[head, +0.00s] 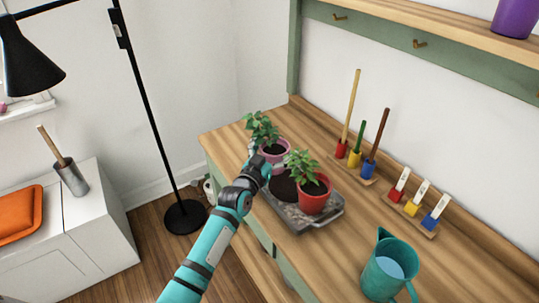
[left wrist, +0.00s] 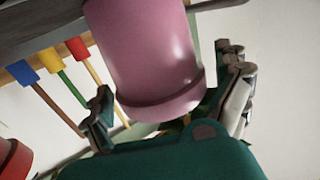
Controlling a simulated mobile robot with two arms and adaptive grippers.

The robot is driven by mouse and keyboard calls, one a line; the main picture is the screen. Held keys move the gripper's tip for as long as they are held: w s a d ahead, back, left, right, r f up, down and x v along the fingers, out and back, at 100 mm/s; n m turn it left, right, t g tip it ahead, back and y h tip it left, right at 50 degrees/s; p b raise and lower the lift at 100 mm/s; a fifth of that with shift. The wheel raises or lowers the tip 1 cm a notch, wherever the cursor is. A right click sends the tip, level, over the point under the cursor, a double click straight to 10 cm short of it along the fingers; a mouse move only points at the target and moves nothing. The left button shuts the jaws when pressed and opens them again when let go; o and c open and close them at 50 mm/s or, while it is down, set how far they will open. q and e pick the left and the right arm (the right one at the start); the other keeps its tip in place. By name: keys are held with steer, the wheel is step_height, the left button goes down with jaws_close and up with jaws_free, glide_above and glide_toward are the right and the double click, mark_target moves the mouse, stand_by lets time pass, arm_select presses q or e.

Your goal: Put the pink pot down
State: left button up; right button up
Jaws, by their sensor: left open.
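The pink pot (head: 276,154), with a leafy green plant (head: 261,129) in it, stands upright at the far left end of the wooden bench (head: 225,135), just beyond the grey tray. In the left wrist view the pink pot (left wrist: 145,50) fills the upper middle, shown upside down. My left gripper (head: 258,160) is at the near left side of the pot. In the left wrist view its fingers (left wrist: 168,85) are spread on either side of the pot, with a gap visible at the left finger. The pot's base is partly hidden in the head view. My right gripper is out of view.
The grey tray (head: 328,221) holds dark soil and a red pot (head: 313,196) with a plant. Behind it are colored tool holders (head: 355,160) and plant labels (head: 411,208). A teal jug (head: 385,275) stands nearer. A black lamp pole (head: 150,110) rises left of the bench.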

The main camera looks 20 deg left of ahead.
arm_select(q)
steer(key=s, duration=0.4)
steer(key=s+a, duration=0.1)
steer(key=s, duration=0.7)
steer(key=shift+a, duration=0.35)
